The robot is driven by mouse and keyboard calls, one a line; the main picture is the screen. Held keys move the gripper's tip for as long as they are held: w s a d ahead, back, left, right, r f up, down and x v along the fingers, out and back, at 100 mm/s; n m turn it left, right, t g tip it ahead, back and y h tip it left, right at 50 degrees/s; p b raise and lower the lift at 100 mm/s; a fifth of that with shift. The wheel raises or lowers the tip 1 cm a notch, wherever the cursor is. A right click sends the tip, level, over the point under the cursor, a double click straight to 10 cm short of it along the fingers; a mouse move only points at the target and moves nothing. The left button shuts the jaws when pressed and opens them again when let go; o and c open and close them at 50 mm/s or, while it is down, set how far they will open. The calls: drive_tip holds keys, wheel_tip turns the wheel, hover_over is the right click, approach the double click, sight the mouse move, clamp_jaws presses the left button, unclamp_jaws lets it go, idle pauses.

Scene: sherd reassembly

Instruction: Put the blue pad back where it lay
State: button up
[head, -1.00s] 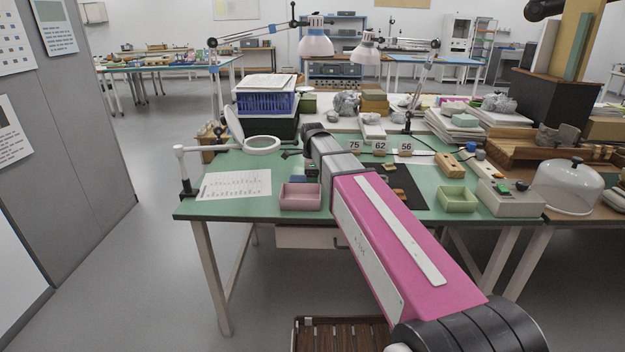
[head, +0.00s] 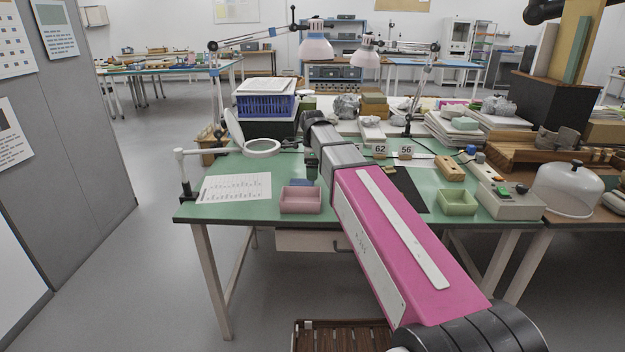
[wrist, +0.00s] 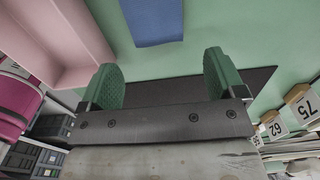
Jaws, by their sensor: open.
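The blue pad (head: 301,182) lies on the green bench top just behind the pink tray (head: 301,200). In the wrist view the blue pad (wrist: 153,20) shows at the top, beyond my fingertips and partly cut off by the frame edge. My gripper (wrist: 162,72) is open, its two green-padded fingers apart with nothing between them. The pad is apart from the fingers. In the head view my gripper (head: 312,166) shows only in part, close above the pad; my arm hides the rest.
The pink tray also fills the left of the wrist view (wrist: 70,40). A black mat (head: 408,190) lies right of my arm, with number cards (head: 380,149) behind it. A green tray (head: 457,202) and a printed sheet (head: 235,187) flank the area.

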sight(312, 182)
wheel_tip(312, 182, up, 7)
idle(0.3)
drive_tip(key=shift+f, duration=0.1)
